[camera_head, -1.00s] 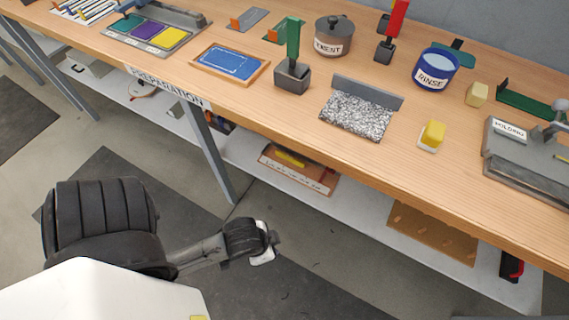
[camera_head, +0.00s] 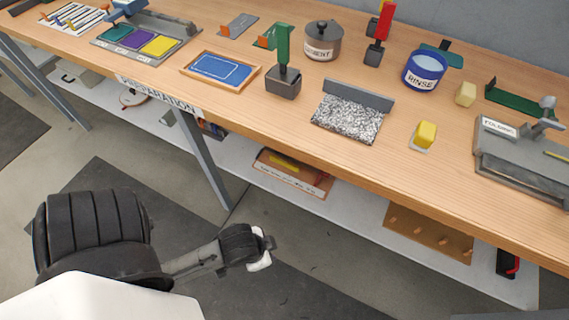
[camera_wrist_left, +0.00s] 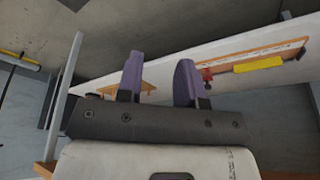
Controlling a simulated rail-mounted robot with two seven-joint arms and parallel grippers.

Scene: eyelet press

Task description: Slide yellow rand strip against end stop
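A yellow strip (camera_head: 284,160) lies on a brown wooden board (camera_head: 322,189) with a white lettered front edge, on the low shelf under the bench. The strip also shows in the left wrist view (camera_wrist_left: 258,65), upper right, on the same board (camera_wrist_left: 292,50). I cannot make out which part is the end stop. My left gripper (camera_head: 264,249) is in front of and below the shelf, apart from the board. In the left wrist view its two purple fingers (camera_wrist_left: 159,82) stand apart with nothing between them. My right gripper is not in view.
The bench (camera_head: 330,165) stands above the shelf (camera_head: 352,207), with a grey leg (camera_head: 205,160) left of the board. A pegged board (camera_head: 428,232) is on the shelf to the right. Tools, pots and trays crowd the bench top. Floor in front is free.

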